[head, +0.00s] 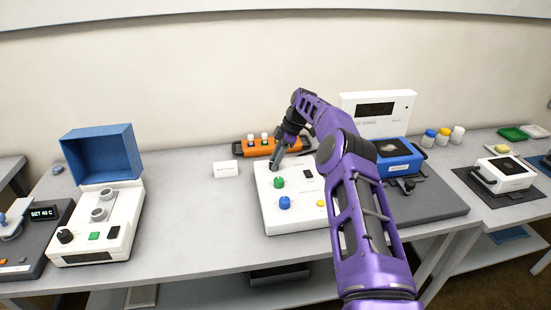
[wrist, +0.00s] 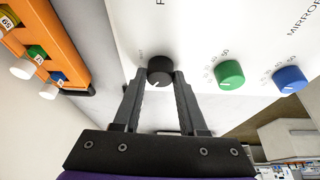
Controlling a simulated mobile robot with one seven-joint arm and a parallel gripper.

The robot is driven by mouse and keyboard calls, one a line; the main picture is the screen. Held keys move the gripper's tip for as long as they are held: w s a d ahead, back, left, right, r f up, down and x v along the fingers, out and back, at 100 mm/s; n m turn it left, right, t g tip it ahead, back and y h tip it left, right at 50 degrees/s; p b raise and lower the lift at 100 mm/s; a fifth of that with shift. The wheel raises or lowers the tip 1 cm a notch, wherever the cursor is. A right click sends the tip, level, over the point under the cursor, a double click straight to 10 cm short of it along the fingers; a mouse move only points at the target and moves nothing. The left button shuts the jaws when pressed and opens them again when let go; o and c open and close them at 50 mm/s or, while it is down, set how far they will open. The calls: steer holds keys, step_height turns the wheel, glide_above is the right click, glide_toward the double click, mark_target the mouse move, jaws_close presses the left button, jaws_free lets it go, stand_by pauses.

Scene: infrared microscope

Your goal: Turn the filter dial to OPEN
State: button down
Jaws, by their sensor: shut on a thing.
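The filter dial seems to be the black knob (wrist: 160,70) on the white control box (head: 300,213). Only an "F" of the label beside it shows in the wrist view. My gripper (wrist: 160,78) is shut on this knob, with one finger on each side. No OPEN mark is readable. In the head view my gripper (head: 275,163) is at the back left of the box and hides the knob.
A green knob (wrist: 230,74) and a blue knob (wrist: 290,79), the latter near the word MIRROR, sit beside the black one. An orange rack (head: 258,149) with vials stands behind the box. My arm passes over the box's right side.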

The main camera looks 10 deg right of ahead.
steer(key=shift+n, duration=0.4)
stand_by(0.3)
steer(key=shift+c, duration=2.2)
jaws_free()
steer(key=shift+r, duration=0.1)
